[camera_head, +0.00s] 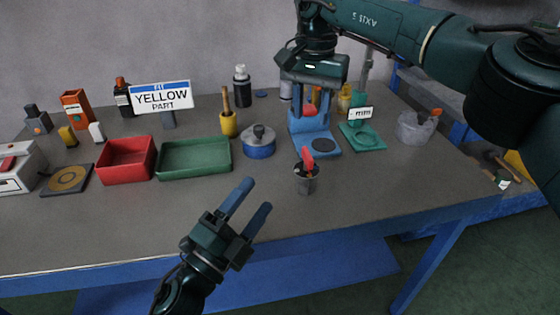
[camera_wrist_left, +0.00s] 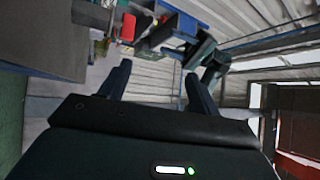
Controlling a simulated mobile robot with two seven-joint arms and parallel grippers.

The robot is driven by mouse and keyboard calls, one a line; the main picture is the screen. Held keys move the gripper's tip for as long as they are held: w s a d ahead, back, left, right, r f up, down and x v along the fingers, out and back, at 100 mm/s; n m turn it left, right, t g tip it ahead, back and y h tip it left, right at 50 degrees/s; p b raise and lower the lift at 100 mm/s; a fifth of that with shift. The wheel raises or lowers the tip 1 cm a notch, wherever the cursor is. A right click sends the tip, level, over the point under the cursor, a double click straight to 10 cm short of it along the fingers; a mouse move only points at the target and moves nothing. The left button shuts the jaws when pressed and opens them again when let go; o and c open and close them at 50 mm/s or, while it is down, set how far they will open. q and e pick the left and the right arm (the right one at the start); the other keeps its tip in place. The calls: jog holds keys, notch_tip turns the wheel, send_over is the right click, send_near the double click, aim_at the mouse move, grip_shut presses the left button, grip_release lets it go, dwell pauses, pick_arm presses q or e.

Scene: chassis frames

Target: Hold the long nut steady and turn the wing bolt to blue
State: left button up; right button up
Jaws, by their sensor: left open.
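A dark grey cylinder (camera_head: 306,185) with a pale rim stands upright near the table's front edge, right of centre; it looks like the long nut. A red upright piece (camera_head: 307,160) rises from its top and looks like the wing bolt. No blue mark on it can be made out.
The blue stand (camera_head: 327,143) is behind the cylinder, with a blue lidded pot (camera_head: 258,148) to its left and a green plate (camera_head: 362,137) to its right. Red (camera_head: 126,160) and green (camera_head: 194,160) trays lie left. Front left table is clear.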

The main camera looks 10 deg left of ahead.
aim_at(299, 179)
pick_arm(q)
jog(key=w+d+r+m+g+h, duration=0.1)
jog(key=w+d+m+g, duration=0.3)
jog(key=m, duration=0.7)
jog(key=w+r+m+g, duration=0.1)
jog(key=w+m, duration=0.5)
jog(key=m, duration=0.5)
jog(key=shift+m, duration=0.3)
jog(key=f, duration=0.8)
jog(key=shift+s+a, duration=0.1)
jog(key=shift+s, duration=0.1)
jog(key=x, duration=0.7)
jog(key=shift+w+d+f, duration=0.1)
jog(key=shift+w+d, duration=0.05)
jog(key=shift+d, duration=0.1)
jog(key=shift+c, duration=0.4)
